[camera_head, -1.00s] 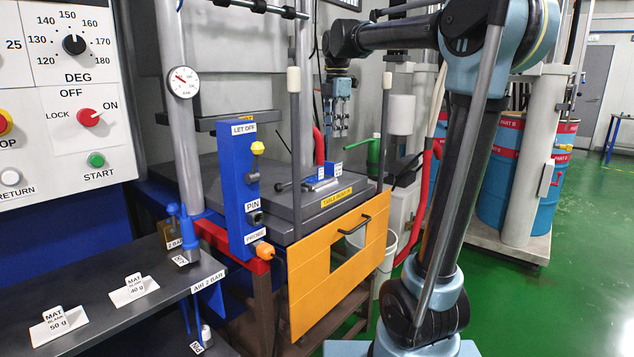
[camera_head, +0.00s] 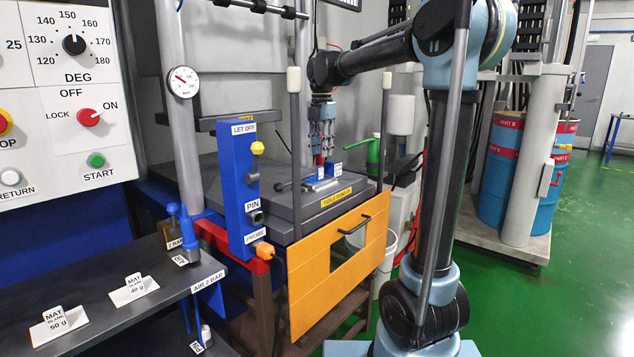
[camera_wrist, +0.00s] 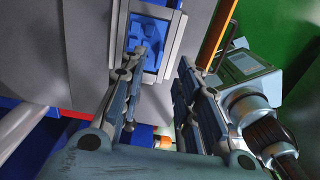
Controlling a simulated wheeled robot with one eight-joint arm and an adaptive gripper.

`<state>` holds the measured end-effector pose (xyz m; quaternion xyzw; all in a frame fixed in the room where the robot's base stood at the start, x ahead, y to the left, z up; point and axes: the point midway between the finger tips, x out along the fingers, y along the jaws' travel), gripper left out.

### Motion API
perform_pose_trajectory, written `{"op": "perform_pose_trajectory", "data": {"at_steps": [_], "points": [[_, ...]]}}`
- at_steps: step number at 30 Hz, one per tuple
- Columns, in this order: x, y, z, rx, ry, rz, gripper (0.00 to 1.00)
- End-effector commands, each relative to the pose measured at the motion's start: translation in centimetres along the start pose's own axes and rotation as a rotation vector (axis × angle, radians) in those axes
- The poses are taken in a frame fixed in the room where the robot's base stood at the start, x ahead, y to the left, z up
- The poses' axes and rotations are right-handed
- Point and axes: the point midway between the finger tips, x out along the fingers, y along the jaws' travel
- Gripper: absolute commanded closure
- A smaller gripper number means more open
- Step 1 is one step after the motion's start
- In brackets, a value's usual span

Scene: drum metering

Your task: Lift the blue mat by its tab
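The blue mat (camera_wrist: 148,42) lies in a grey metal mould frame (camera_wrist: 172,50) in the wrist view, with raised blue shapes on it. I cannot make out which part is its tab. In the head view the mould (camera_head: 320,184) sits on the grey press table, and the mat in it is too small to tell. My gripper (camera_head: 322,150) points down above the mould, close to it. In the wrist view the two fingers of my gripper (camera_wrist: 158,62) are spread apart with nothing between them, and the mat shows beyond their tips.
A blue post (camera_head: 239,190) with PIN and PROBE labels stands at the table's left front. Grey rods (camera_head: 296,150) rise at its front edge. An orange guard panel (camera_head: 335,275) hangs in front. A green can (camera_head: 374,150) stands to the right behind the table.

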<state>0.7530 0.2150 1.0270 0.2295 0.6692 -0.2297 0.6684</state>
Motion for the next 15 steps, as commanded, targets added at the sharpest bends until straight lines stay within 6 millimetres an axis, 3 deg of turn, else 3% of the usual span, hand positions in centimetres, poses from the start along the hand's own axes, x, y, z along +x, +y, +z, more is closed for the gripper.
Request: {"op": "perform_pose_trajectory", "data": {"at_steps": [11,15], "points": [[3.0,0.1,-0.1,0.0,0.0,0.0,0.7],[4.9,0.1,-0.4,0.0,0.0,0.0,0.7]]}}
